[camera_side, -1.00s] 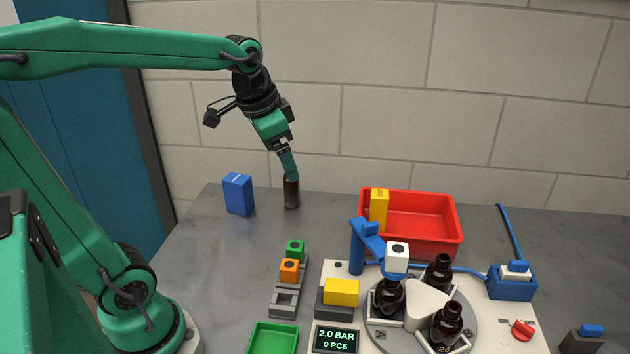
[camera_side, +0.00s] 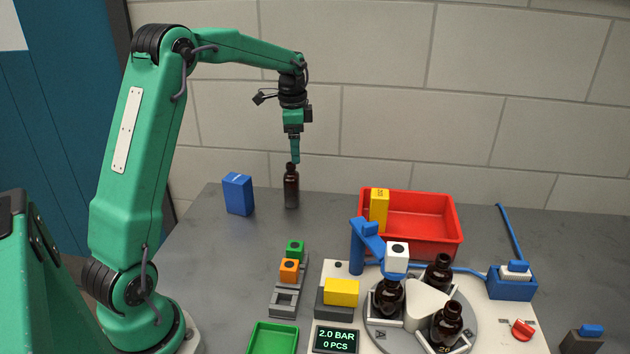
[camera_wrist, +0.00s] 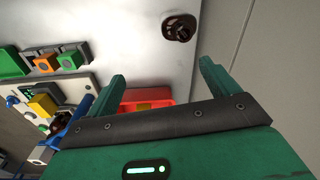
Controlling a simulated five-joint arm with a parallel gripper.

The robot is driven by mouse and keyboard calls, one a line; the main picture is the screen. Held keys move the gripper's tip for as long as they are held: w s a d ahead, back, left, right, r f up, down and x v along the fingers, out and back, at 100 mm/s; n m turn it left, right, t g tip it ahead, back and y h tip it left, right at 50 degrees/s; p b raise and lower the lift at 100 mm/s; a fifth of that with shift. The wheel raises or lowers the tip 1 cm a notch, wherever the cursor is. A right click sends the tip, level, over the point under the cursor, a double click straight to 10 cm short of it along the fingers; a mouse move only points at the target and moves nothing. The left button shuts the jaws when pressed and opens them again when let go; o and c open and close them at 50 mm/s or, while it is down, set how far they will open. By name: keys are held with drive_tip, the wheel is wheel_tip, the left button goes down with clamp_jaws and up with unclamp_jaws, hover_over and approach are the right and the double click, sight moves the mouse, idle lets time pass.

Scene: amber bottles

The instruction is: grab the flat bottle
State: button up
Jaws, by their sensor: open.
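A dark amber bottle (camera_side: 291,188) stands upright and alone on the grey table; I cannot tell for sure that it is the flat one. In the wrist view the bottle (camera_wrist: 179,28) shows from above, beyond the fingertips near the top. My gripper (camera_side: 295,160) points down just above the bottle's neck. In the wrist view its two green fingers (camera_wrist: 163,69) are spread with nothing between them. Several other amber bottles (camera_side: 447,325) stand in the holders of a round turntable (camera_side: 472,315) at the right.
A blue box (camera_side: 238,194) stands left of the lone bottle. A red bin (camera_side: 437,244) with a yellow box (camera_side: 379,210) is to its right. A grey rack (camera_side: 283,302) with orange and green blocks and a green tray (camera_side: 273,340) are nearer. Table around the bottle is clear.

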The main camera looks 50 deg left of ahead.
drive_tip(key=m, duration=0.1)
hover_over(291, 174)
drive_tip(key=a, duration=0.1)
drive_tip(key=shift+g, duration=0.4)
drive_tip(key=f, duration=0.2)
drive_tip(key=w+f, duration=0.1)
drive_tip(key=f, duration=0.1)
drive_tip(key=shift+f, duration=0.3)
drive_tip(key=shift+s+a+f, duration=0.1)
drive_tip(key=shift+s+f, duration=0.05)
drive_tip(key=shift+f, duration=3.8)
drive_tip(key=c, duration=1.2)
drive_tip(key=shift+o, duration=0.2)
drive_tip(key=shift+r, duration=0.25)
